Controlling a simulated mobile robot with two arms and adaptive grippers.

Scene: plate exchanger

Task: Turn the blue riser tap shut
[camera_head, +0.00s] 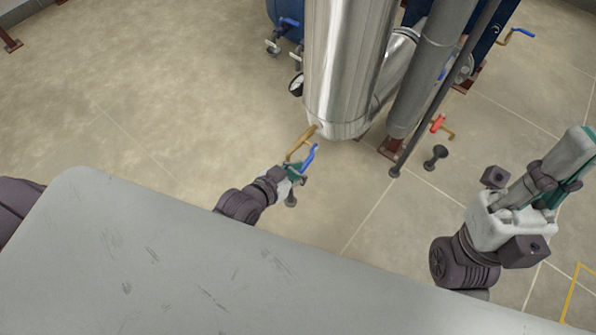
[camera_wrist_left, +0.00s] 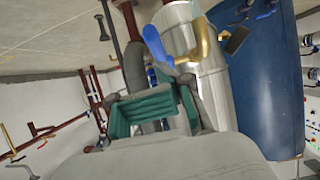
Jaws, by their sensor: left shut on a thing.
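The blue riser tap (camera_head: 310,157) has a blue lever on a bent brass pipe (camera_head: 300,143) at the foot of a shiny steel column. My left gripper (camera_head: 296,174) is at the lower end of the blue lever and shut on it. In the left wrist view the blue lever (camera_wrist_left: 157,46) and its brass pipe stand just above the green finger pads (camera_wrist_left: 158,108); the exact contact is unclear. My right gripper (camera_head: 562,172) is at the right, away from the taps, and its opening cannot be made out.
The steel column (camera_head: 340,60) rises close behind the tap. A red-handled tap (camera_head: 438,123) sits right of the grey pipe (camera_head: 428,70). A blue tank (camera_wrist_left: 250,90) stands right in the left wrist view. The floor on the left is clear.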

